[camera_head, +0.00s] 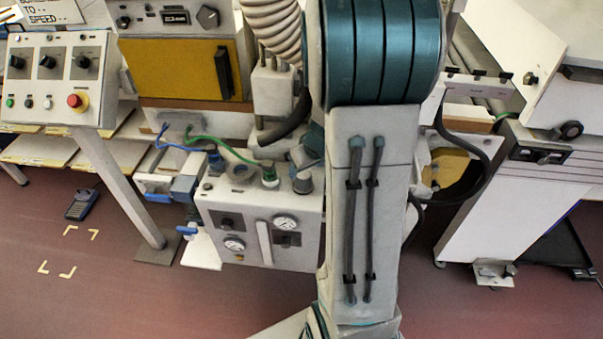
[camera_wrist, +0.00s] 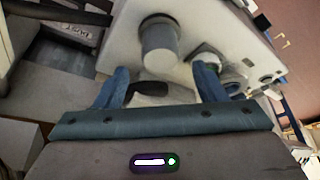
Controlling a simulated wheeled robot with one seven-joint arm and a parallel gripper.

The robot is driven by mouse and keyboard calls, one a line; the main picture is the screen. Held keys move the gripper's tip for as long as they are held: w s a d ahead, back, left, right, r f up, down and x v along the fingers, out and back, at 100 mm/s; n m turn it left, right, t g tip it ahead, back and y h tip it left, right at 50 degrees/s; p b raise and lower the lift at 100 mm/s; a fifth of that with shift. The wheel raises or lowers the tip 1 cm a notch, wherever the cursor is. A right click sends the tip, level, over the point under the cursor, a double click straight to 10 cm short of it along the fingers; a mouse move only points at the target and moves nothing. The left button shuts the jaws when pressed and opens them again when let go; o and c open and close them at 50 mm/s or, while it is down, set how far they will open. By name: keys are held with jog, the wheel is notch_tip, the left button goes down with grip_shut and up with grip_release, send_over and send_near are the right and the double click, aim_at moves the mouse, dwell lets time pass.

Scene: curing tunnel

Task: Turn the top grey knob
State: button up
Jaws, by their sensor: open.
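A grey cylindrical knob (camera_wrist: 160,45) stands up from the top of a white control box (camera_wrist: 110,45) in the wrist view. In the head view the box (camera_head: 215,225) stands at the centre, and a grey knob (camera_head: 303,182) shows on its top, close to my arm. My gripper (camera_wrist: 162,70) is open, its two blue fingers pointing toward the knob. The knob appears in the gap between the fingertips, one to each side; contact cannot be told. In the head view my arm hides most of the gripper.
A green-cabled connector (camera_head: 270,177) stands on the box beside the knob. A corrugated hose (camera_head: 272,25) and yellow-door cabinet (camera_head: 180,68) are behind. A button console (camera_head: 60,75) is at left, a white machine (camera_head: 495,190) at right.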

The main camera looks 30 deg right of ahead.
aim_at(303, 173)
jog(key=b+x, duration=0.1)
jog(key=x, duration=0.4)
jog(key=shift+f, duration=0.2)
jog(key=c, duration=1)
